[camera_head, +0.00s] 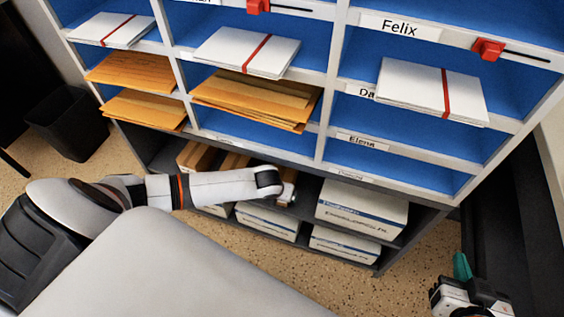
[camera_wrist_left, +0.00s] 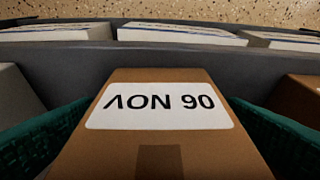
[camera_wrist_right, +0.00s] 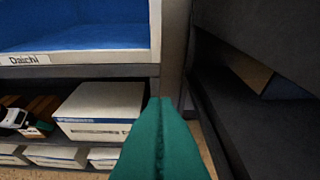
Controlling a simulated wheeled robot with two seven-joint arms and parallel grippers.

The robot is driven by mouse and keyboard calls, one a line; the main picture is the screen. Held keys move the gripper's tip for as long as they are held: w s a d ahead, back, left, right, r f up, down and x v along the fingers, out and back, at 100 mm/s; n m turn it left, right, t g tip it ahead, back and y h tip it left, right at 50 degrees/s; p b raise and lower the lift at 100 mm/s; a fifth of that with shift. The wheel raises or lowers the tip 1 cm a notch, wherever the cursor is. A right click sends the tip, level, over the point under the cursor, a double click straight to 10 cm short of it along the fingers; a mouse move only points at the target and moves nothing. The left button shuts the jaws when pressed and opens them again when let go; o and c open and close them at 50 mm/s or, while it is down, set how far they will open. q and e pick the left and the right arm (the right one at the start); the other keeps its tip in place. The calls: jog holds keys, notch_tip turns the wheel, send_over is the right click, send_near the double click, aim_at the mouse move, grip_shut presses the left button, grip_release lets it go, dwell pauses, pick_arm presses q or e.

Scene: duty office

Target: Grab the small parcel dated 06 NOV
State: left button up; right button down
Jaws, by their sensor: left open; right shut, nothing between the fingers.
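The small brown parcel (camera_wrist_left: 165,85) carries a white label that reads 06 NOV, upside down in the left wrist view. My left gripper (camera_wrist_left: 160,118) is open, with one green finger on each side of this parcel; I cannot tell whether they touch it. In the head view my left gripper (camera_head: 287,193) reaches into the grey lower shelf, and its hand covers the spot in front of it. My right gripper (camera_head: 462,268) is at the lower right, away from the shelf. In the right wrist view its green fingers (camera_wrist_right: 160,112) are together and empty.
Another brown box (camera_wrist_left: 302,100) and a grey-white box (camera_wrist_left: 15,105) flank the parcel. Other brown parcels (camera_head: 197,157) lie further left on the shelf. White envelope boxes (camera_head: 361,210) stand to the right and below. Pigeonholes (camera_head: 392,150) with mail rise above the arm.

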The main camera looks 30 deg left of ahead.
pick_arm(q)
jog(key=shift+w+f, duration=0.25)
jog(key=shift+f, duration=0.3)
pick_arm(e)
jog(key=shift+w+a+r+t, duration=0.2)
jog(key=shift+w+r+t, duration=0.15)
jog(key=shift+r, duration=0.2)
jog(key=shift+w+a+r+t, duration=0.15)
jog(key=shift+w+r+t, duration=0.1)
jog(key=shift+r+t, duration=0.25)
pick_arm(q)
jog(key=c, duration=1.3)
jog(key=shift+o, duration=0.2)
jog(key=shift+r, duration=0.1)
pick_arm(e)
jog(key=shift+g, duration=0.25)
